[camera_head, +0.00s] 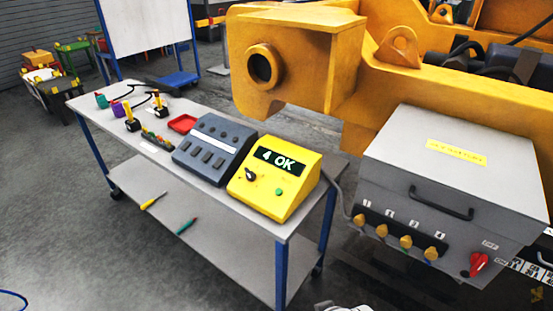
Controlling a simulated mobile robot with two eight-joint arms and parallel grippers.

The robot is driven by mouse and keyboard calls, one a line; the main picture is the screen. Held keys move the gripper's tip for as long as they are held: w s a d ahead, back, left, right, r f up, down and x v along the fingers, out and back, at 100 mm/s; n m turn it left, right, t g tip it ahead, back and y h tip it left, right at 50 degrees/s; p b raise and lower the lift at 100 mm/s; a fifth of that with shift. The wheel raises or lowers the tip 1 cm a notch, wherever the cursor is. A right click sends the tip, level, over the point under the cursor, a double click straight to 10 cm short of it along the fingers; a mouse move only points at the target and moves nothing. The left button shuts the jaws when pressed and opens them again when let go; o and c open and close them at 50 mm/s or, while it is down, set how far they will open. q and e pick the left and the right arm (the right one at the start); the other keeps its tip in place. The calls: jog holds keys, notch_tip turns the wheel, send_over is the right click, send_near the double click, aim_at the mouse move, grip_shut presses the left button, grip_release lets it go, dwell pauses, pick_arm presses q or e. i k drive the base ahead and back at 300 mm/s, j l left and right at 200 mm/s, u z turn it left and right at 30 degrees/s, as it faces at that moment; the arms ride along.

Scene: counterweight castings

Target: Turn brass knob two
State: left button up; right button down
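A grey box (450,180) with a black handle and a yellow label stands at the right. Its front bears a row of several brass knobs under the numbers 1, 2, 3 and 4. Brass knob two (381,231) is second from the left, between brass knob one (359,220) and brass knob three (405,241). Its exact turn angle is too small to read. Brass knob four (430,253) is at the right end of the row. Neither gripper can be made out; only a small white part shows at the bottom edge, and nothing is seen touching the knobs.
A red rotary switch (477,263) sits low on the box's right. A yellow tester (274,180) reading "4 OK" and a grey console (214,149) stand on the grey bench (290,222) at left. A large yellow machine frame (300,55) is behind. Floor before the box looks clear.

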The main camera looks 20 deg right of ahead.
aim_at(382, 230)
jog(key=z, duration=1.65)
jog(key=i+j+z, duration=0.1)
jog(key=z, duration=0.2)
jog(key=j+z, duration=0.1)
jog(key=z, duration=0.2)
jog(key=i+j, duration=0.05)
